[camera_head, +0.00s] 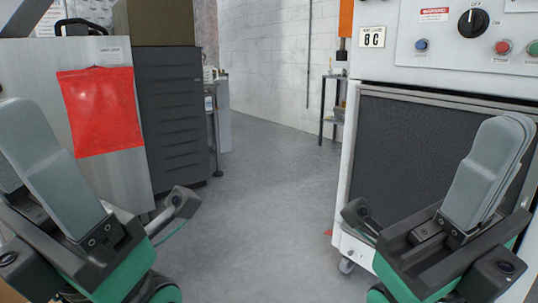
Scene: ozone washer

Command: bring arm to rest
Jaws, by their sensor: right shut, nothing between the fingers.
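My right gripper (508,124) is at the right side of the head view, its grey fingers pointing up and pressed together with nothing between them. It stands in front of the dark mesh panel of a white machine and overlaps it in the picture. My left gripper (18,112) is at the left edge, a broad grey finger pointing up. Its other finger is mostly hidden or cut off by the frame, so its opening is unclear. No object shows in it. Both grippers sit low in the view, wide apart.
A white machine (400,75) with a knob and buttons stands at right. A grey cabinet (105,172) with a red sheet (100,110) stands at left beside a dark cabinet (172,120). Clear grey floor (265,200) runs between them to a white block wall (275,70).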

